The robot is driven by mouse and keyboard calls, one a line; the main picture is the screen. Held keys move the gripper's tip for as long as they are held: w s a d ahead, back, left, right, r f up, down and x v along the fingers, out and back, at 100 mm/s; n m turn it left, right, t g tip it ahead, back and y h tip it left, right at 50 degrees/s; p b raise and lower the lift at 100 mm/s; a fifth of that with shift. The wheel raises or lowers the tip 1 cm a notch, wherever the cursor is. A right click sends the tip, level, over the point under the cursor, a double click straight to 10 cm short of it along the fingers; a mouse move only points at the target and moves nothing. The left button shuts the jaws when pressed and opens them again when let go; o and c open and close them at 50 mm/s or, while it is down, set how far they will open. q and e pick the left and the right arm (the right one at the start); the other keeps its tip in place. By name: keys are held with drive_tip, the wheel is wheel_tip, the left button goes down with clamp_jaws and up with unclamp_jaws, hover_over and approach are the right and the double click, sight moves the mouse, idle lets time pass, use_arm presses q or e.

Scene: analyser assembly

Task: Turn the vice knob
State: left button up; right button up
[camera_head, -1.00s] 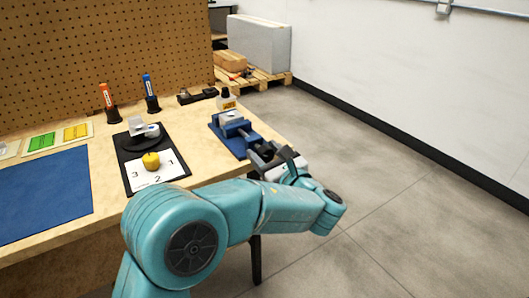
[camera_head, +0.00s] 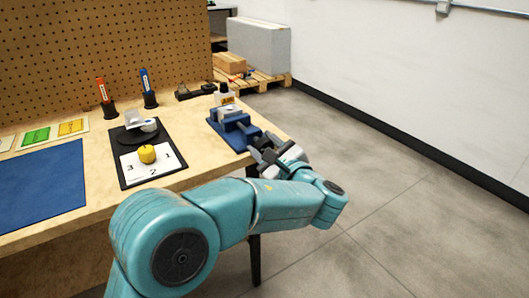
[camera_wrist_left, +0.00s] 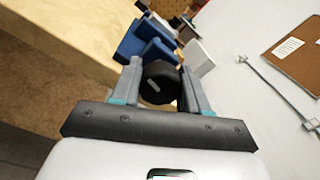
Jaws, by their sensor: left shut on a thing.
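The blue vice (camera_head: 228,134) stands at the right end of the wooden table. A grey block (camera_head: 228,112) sits on it. My left gripper (camera_head: 265,152) is at the vice's near end, by the table's right edge. In the left wrist view, the round black vice knob (camera_wrist_left: 159,84) sits between the gripper's two grey fingers, which are shut on it. The blue vice body (camera_wrist_left: 146,42) shows beyond it, tilted in that picture. In the head view the knob is mostly hidden by the gripper. My right gripper is not in view.
Left of the vice is a black board (camera_head: 122,177) with a numbered card and a yellow knob (camera_head: 147,154). A small labelled bottle (camera_head: 224,95) stands behind the vice. Red and blue pens stand farther back. A blue mat (camera_head: 40,190) lies at left. Floor right of the table is clear.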

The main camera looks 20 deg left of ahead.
use_arm(q)
drive_tip(key=shift+f+n+b, duration=0.15)
drive_tip(key=shift+n+b, duration=0.55)
drive_tip(key=shift+n, duration=0.3)
drive_tip(key=o, duration=1)
drive_tip(key=shift+o, duration=0.2)
drive_tip(key=shift+s, duration=0.1)
